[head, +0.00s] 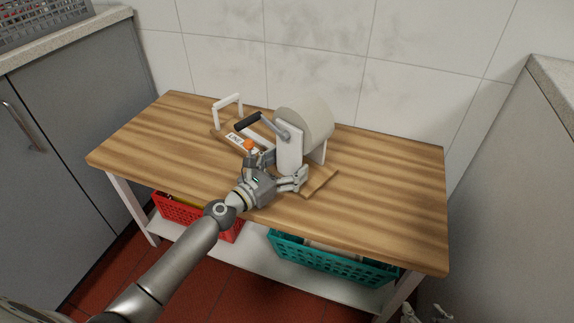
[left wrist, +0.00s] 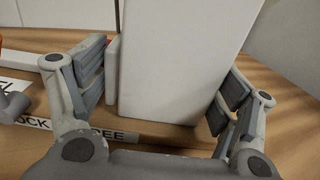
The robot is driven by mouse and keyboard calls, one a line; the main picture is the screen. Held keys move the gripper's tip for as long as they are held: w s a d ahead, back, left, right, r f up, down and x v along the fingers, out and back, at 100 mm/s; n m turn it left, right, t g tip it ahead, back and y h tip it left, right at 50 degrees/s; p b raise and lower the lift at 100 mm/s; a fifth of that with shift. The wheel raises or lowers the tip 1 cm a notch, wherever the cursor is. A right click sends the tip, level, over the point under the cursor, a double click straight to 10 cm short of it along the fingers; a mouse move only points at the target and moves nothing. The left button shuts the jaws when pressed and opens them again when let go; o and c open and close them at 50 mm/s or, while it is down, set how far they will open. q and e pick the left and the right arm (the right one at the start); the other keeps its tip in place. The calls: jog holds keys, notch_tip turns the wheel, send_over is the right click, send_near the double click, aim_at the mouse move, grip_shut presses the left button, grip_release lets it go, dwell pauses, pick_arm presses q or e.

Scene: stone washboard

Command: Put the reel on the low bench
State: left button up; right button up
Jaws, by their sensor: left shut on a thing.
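The reel (head: 304,124) has a pale drum, a white upright side plate and a crank with a black grip. It sits on a wooden base board (head: 318,182) on top of the low wooden bench (head: 394,190). The board also bears a white handle, a label and an orange-tipped lever. My left gripper (head: 278,172) is at the reel's front, shut on the white side plate (left wrist: 175,65), which stands between its fingers in the left wrist view. The plate hides the drum there. My right gripper (head: 425,315) shows only its tips, apart, at the bottom edge.
A red basket (head: 182,212) and a teal basket (head: 330,262) stand on the shelf under the bench. Grey cabinets flank the bench at left (head: 62,135) and right (head: 520,190). A tiled wall is behind. The bench top is clear at its left and right ends.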

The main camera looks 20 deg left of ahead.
pick_arm(q)
jog(key=shift+r, duration=0.2)
jog(key=o, duration=1.2)
jog(key=shift+f, duration=0.25)
jog(key=o, duration=0.4)
jog(key=shift+r, duration=0.1)
jog(key=shift+c, duration=0.2)
